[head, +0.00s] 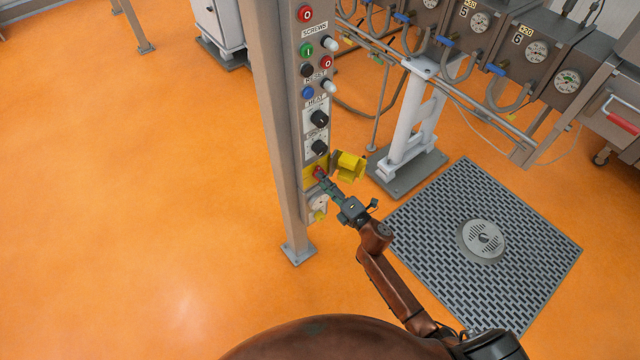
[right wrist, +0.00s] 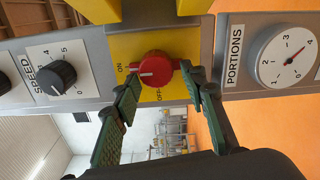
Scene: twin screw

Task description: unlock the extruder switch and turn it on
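The red extruder switch (head: 319,172) sits on a yellow plate low on the grey control post. In the right wrist view the red knob (right wrist: 153,68) has ON and OFF labels beside it, and its white mark points left, toward the ON side. The yellow cover (head: 350,165) is swung open to the right of the switch. It also shows at the top of the right wrist view (right wrist: 150,10). My right gripper (right wrist: 161,76) has its green fingers apart, one on each side of the knob. Contact with it is unclear. My left gripper is out of view.
Above the switch the post carries black dials (head: 319,118), buttons and a red stop button (head: 305,13). A PORTIONS dial (right wrist: 286,56) is beside the yellow plate. A white stand (head: 408,125) and a floor grate (head: 520,215) are to the right. Open orange floor lies left.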

